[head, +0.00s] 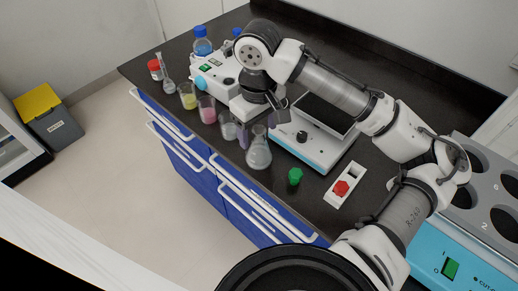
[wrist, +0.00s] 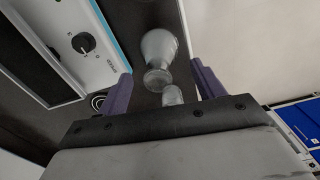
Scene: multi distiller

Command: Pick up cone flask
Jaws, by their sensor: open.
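A clear glass cone flask (head: 258,152) with pale contents stands near the front edge of the dark bench in the head view. In the wrist view the flask (wrist: 159,50) shows with its wide body away from me and its narrow neck toward me. My gripper (head: 254,133) is close to the flask's neck, and its purple fingers are apart. In the wrist view my gripper (wrist: 161,74) has one finger on each side of the flask, with gaps visible. A smaller glass piece (wrist: 172,94) shows nearer my palm; I cannot tell what it is.
Beakers with pink (head: 207,108), yellow (head: 188,96) and pale (head: 228,126) contents stand left of the flask. A white stirrer device (head: 316,146) is close on its right. A green piece (head: 295,176) and a red-knobbed block (head: 341,188) lie further right.

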